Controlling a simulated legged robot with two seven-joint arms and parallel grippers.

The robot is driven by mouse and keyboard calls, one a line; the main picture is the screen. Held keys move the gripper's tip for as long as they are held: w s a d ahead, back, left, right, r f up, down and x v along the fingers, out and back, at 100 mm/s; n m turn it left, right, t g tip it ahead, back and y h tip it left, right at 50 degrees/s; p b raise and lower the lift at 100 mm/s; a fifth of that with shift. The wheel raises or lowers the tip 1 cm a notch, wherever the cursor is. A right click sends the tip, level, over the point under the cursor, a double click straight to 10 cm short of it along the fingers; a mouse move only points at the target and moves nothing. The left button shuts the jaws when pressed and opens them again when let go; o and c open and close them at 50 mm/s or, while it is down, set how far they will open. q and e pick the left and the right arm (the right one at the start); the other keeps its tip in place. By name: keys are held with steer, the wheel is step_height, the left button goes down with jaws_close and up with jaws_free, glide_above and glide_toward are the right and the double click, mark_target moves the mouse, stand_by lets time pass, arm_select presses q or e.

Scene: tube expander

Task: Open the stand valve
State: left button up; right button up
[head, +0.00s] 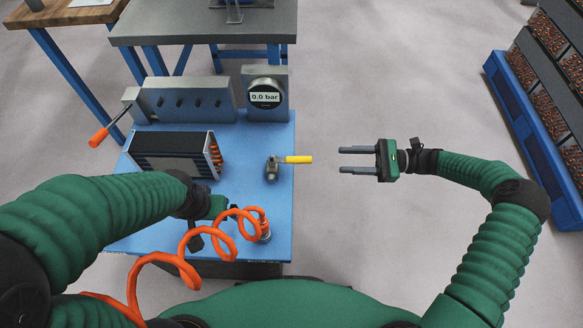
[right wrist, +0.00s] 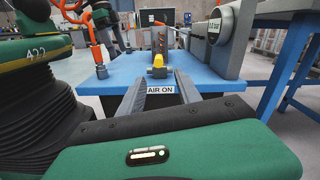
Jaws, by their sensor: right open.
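The stand valve (head: 272,169) is a small grey metal body with a yellow handle (head: 299,159) on the right edge of the blue stand top. The handle points right, past the edge. My right gripper (head: 341,160) is open and empty to the right of the handle, fingers pointing left at it, with a gap between. In the right wrist view the yellow handle (right wrist: 158,71) shows ahead between the two fingers, above an "AIR ON" label (right wrist: 160,90). My left gripper (head: 213,207) is over the stand's front left; its fingers are largely hidden.
The blue stand (head: 240,190) carries a finned heat-exchanger block (head: 170,152), a grey fixture with an orange-handled lever (head: 100,136), and a gauge (head: 265,96) reading 0.0 bar. An orange coiled hose (head: 190,238) runs to the front fitting. Floor right of the stand is clear.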

mark_target(282, 160)
arm_select(q)
steer(key=b+x, duration=0.3)
steer(key=shift+s+f+b, duration=0.3)
steer(key=shift+s+f, duration=0.05)
steer(key=shift+s, duration=0.05)
arm_select(e)
steer(key=a, duration=1.5)
steer(key=shift+s+f, duration=0.1)
steer(key=shift+s, duration=0.1)
arm_select(q)
steer(key=shift+a, duration=0.1)
arm_select(e)
steer(key=shift+a, duration=0.45)
steer(key=shift+d, duration=0.1)
jaws_close()
